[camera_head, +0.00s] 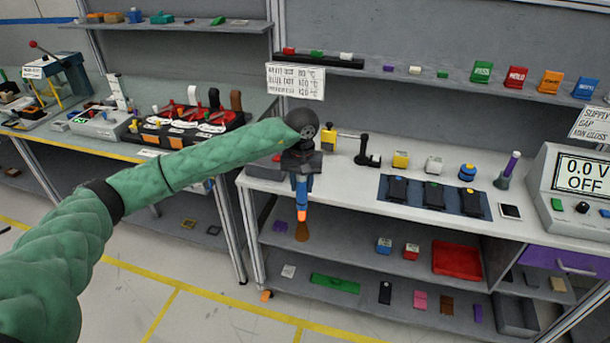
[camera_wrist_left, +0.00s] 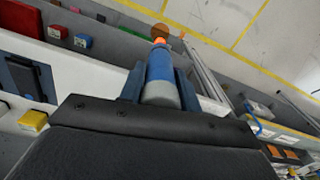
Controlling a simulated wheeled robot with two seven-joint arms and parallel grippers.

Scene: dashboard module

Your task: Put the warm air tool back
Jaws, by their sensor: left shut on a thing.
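My left gripper (camera_head: 301,172) is shut on a blue cylinder with a grey end and an orange tip, which looks like the warm air tool (camera_head: 301,197). The tool points downward in front of the right bench's left end, with its tip below the bench top. In the left wrist view, the tool (camera_wrist_left: 160,70) sits between the two dark fingers (camera_wrist_left: 160,88), its orange tip pointing away from me. A black hooked stand (camera_head: 366,152) is on the bench to the right of the gripper; it looks empty. My right gripper is not in view.
The white bench top (camera_head: 345,175) holds a yellow block (camera_head: 401,159), a dark mat (camera_head: 395,208) with black devices, and a power supply (camera_head: 578,195) at right. Lower shelves hold a red tray (camera_head: 458,259) and small boxes. A sign (camera_head: 295,80) hangs behind the gripper.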

